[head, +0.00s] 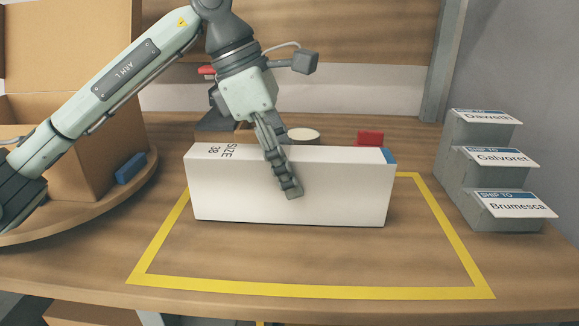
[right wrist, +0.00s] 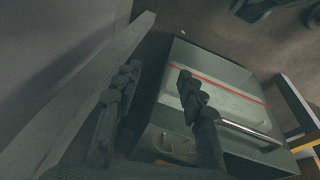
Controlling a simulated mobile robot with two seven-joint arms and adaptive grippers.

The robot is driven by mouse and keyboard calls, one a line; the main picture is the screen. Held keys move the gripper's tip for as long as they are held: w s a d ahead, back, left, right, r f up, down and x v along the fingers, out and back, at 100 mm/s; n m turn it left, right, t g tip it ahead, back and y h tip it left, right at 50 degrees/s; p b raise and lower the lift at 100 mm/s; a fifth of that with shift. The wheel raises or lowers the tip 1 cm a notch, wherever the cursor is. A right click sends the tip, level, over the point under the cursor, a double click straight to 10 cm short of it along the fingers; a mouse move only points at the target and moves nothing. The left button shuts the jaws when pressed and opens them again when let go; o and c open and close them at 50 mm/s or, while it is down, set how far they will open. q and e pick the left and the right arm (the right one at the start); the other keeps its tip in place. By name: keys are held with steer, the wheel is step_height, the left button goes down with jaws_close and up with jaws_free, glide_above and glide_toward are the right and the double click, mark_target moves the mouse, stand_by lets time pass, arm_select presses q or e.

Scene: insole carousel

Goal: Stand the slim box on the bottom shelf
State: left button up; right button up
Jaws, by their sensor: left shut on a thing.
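The slim box (head: 235,190) is long and white, with "SIZE 38" on its top and a blue patch at its right end. In the head view it is on or just above the table, inside the yellow outline; I cannot tell whether it touches. My left gripper (head: 288,182) comes down from above and is shut on the box across its middle, with one finger in front of the near face. My right gripper (right wrist: 157,78) shows in the right wrist view with its fingers apart and nothing between them. I cannot make out the bottom shelf for certain.
The yellow outline (head: 310,292) marks bare table in front of the box. A grey stepped holder (head: 468,190) with address cards stands right. An open cardboard box (head: 75,150) and a blue block (head: 130,168) are left. A grey-green cabinet (right wrist: 235,150) is below my right gripper.

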arm_select(q)
steer(key=shift+f, duration=0.1)
steer(key=o, duration=1.3)
steer(key=shift+c, duration=0.2)
